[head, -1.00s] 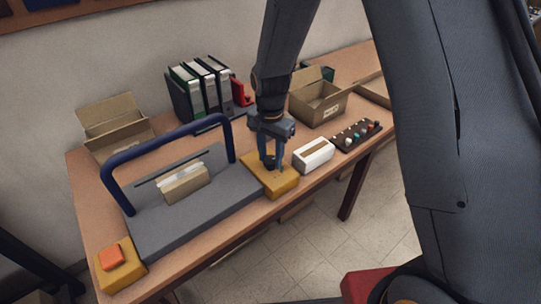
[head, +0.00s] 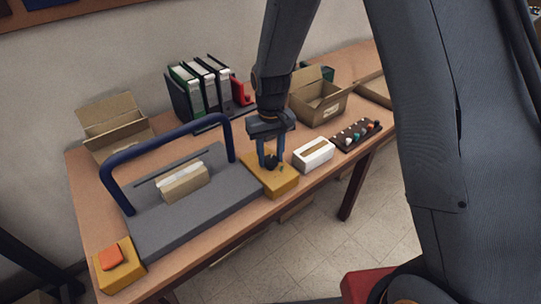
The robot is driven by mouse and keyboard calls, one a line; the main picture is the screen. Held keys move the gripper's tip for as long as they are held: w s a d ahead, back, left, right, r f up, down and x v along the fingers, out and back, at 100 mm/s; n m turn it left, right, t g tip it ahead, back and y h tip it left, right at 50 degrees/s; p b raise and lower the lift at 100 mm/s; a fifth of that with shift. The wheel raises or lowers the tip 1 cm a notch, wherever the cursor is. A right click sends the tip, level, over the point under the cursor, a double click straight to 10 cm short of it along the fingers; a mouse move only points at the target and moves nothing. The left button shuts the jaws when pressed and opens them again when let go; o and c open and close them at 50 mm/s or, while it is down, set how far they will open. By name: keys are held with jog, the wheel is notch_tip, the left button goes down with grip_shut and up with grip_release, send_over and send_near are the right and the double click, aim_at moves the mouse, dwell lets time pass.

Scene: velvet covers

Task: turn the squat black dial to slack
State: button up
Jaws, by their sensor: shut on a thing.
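The squat black dial (head: 271,162) sits on top of a yellow box (head: 281,186) at the right end of the grey machine. My gripper (head: 271,163) points down over the yellow box, with its blue fingers shut on the dial from both sides. The fingers hide much of the dial. Any marks around it are too small to read.
The grey machine (head: 200,212) with a blue hoop bar (head: 163,143) stands left of my gripper. An orange button (head: 110,257) is at its left end. A white box (head: 313,154) and a dark rack of coloured knobs (head: 343,142) are close on the right.

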aim_at(271, 159)
jog(key=n, duration=0.5)
jog(key=shift+n, duration=0.3)
jog(key=n, duration=0.4)
jog(key=shift+d+n, duration=0.1)
jog(key=shift+n, duration=0.2)
jog(key=o, duration=1)
jog(key=shift+o, duration=0.2)
jog(key=shift+b, duration=0.3)
jog(key=shift+r+b, duration=1)
jog(key=shift+r, duration=2.95)
